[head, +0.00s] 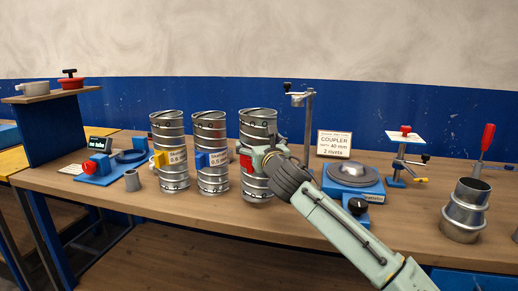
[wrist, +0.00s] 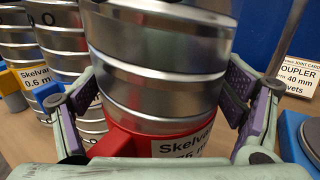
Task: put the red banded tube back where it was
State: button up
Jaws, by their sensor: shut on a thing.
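The red banded tube is a ribbed silver spiral duct (head: 258,125) with a red band and white label, upright at the right end of a row of three tubes in the head view. It fills the middle of the wrist view (wrist: 158,65), its red band (wrist: 125,142) low in the picture. My gripper (head: 262,156) is shut on this tube, with one finger on each side of it in the wrist view. The tube's bottom is near table height; I cannot tell whether it touches the wood.
A blue banded tube (head: 211,130) and a yellow banded tube (head: 169,130) stand close to its left. To the right are a thin metal stand (head: 309,125), a coupler card (head: 334,144), a blue turntable (head: 352,183) and a metal coupler (head: 465,212).

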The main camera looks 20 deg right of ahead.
jog(key=shift+f, duration=1)
jog(key=shift+f, duration=0.1)
jog(key=o, duration=1.5)
jog(key=shift+f, duration=0.1)
jog(key=shift+s, duration=0.1)
jog(key=s+b, duration=0.1)
jog(key=s, duration=0.3)
jog(key=s+b, duration=0.1)
jog(key=s, duration=0.3)
jog(key=s+a+b, duration=0.1)
jog(key=s, duration=0.3)
jog(key=shift+w, duration=0.1)
